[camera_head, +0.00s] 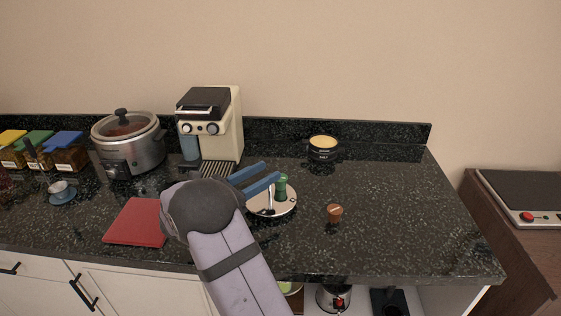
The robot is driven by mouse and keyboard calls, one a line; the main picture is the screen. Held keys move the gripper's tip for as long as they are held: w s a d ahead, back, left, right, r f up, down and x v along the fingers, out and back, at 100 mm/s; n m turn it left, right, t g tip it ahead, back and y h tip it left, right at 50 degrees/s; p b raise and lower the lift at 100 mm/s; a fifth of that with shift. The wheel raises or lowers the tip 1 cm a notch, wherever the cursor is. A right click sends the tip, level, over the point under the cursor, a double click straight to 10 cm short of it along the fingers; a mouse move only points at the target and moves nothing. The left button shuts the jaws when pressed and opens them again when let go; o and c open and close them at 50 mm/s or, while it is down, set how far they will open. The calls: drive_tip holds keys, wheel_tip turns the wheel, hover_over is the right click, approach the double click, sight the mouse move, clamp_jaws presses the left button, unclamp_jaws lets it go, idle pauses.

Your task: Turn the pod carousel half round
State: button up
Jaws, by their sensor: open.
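The pod carousel (285,207) appears to be the round, pale turntable on the dark counter, in front and to the right of the coffee machine. A green upright piece (282,187) and a thin metallic upright piece (269,197) stand on it. My gripper (272,172) has two blue fingers, held apart and empty. They reach in from the left, over or beside the far left part of the carousel. I cannot tell whether a finger touches the green piece. My arm hides part of the carousel's left side.
A cream coffee machine (228,125) stands behind my gripper, with a slow cooker (130,150) to its left. A red board (136,222) lies left of my arm. A small brown cup (334,213) stands right of the carousel, and a salt tub (323,148) behind.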

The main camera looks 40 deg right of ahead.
sight(280, 180)
drive_tip(key=f, duration=0.1)
drive_tip(key=a+f, duration=0.1)
drive_tip(key=f, duration=0.1)
drive_tip(key=shift+a+m+y, duration=0.15)
drive_tip(key=shift+m+y, duration=0.15)
drive_tip(key=shift+s+d+p, duration=0.15)
drive_tip(key=shift+d+p, duration=0.75)
drive_tip(key=shift+d, duration=2.85)
drive_tip(key=shift+c, duration=0.4)
clamp_jaws()
